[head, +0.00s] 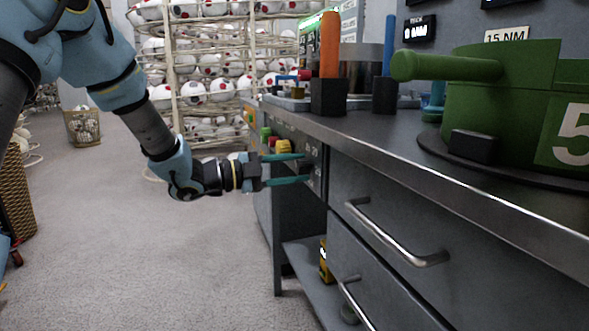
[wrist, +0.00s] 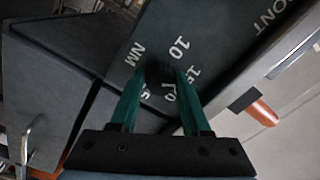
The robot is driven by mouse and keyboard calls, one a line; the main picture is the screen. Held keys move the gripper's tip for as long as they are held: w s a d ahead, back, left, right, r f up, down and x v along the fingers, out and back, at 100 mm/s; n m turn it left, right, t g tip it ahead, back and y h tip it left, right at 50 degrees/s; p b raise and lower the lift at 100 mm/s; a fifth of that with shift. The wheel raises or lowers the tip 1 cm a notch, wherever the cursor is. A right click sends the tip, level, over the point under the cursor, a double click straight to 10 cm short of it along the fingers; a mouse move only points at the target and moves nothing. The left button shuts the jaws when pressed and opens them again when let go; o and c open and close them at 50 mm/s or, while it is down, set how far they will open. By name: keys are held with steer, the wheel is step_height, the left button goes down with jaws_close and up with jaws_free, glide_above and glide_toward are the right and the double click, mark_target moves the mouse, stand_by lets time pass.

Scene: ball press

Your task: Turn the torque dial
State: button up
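The torque dial is a small dark knob (wrist: 160,72) on a dark panel in the wrist view. White marks around it read 5, 10, 15 and NM. In the head view the panel (head: 312,152) is on the front of the workbench, and the knob is hard to make out there. My gripper (head: 303,167) points at this panel with its teal fingers apart. In the wrist view, my gripper (wrist: 160,78) has one fingertip on each side of the knob. I cannot tell whether the fingers touch it.
The bench top (head: 350,128) overhangs just above my gripper. Drawers with metal handles (head: 395,240) lie to the right. Yellow, green and red buttons (head: 283,146) sit left of the fingers. A green weight (head: 515,110) and an orange handle (head: 330,45) stand on top.

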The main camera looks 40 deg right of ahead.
steer(key=o, duration=0.4)
steer(key=shift+w, duration=0.1)
steer(key=v, duration=1)
steer(key=shift+a+p, duration=0.4)
steer(key=shift+w, duration=0.2)
